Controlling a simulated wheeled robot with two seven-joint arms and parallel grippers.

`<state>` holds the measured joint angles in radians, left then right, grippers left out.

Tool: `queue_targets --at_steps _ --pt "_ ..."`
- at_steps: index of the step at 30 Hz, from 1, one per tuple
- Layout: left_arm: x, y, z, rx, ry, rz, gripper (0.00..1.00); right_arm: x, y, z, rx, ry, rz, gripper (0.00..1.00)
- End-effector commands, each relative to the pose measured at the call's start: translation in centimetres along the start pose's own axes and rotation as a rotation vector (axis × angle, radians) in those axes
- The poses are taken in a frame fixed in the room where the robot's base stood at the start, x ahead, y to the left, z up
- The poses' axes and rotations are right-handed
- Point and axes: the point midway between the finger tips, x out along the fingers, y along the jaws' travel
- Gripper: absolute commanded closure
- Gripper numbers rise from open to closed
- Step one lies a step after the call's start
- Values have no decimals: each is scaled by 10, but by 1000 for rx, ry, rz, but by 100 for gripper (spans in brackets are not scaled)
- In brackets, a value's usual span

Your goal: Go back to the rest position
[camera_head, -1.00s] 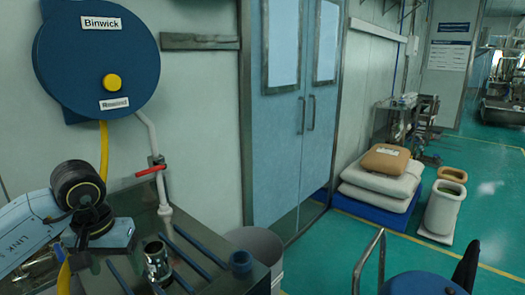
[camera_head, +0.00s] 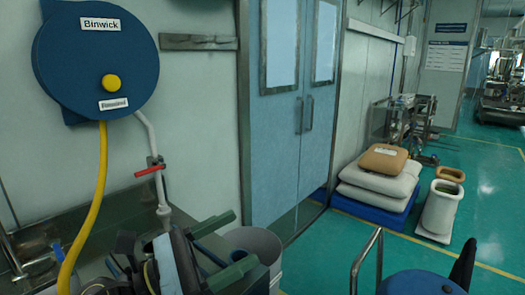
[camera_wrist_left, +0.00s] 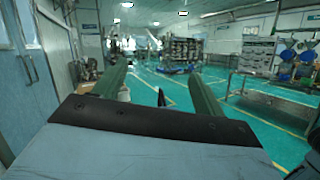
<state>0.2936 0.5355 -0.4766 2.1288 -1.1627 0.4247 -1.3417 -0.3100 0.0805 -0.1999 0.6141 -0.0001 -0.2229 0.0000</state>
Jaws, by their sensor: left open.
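My left gripper (camera_head: 242,240) is at the bottom of the head view, in front of the metal bench and beside the grey bin. Its two dark green fingers point right and stand wide apart. In the left wrist view the gripper (camera_wrist_left: 156,72) is open, with nothing visible between its fingers; the wide room lies beyond them. My right gripper is in neither view.
A blue Binwick hose reel (camera_head: 97,58) hangs on the wall, with a yellow hose (camera_head: 98,190) running down. A grey bin (camera_head: 262,245) stands by the blue double door (camera_head: 285,130). Stacked sacks (camera_head: 380,185) sit at right. Green floor (camera_head: 490,215) is open there.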

Motion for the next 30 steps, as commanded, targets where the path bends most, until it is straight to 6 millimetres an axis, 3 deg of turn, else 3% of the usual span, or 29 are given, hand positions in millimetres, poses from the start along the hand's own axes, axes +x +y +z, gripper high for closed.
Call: queue_targets --at_steps 5,9,13,17,21,24,25,30 --pt "-34 43 6 -588 -240 401 29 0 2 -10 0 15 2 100" --pt "-84 70 -21 -1041 -429 719 29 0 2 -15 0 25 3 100" --pt "-141 72 -65 -1437 -615 1030 29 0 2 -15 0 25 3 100" --pt "-200 43 -117 -1787 -813 1371 29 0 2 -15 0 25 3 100" --pt "-251 -12 -161 -2055 -1019 1741 29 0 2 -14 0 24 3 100" --pt "-276 -53 -178 -2162 -1138 1972 29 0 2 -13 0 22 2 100" --pt "-281 -65 -182 2095 1121 -1953 29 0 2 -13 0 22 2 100" --pt "-307 -130 -192 1741 1031 -1856 29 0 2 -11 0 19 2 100"
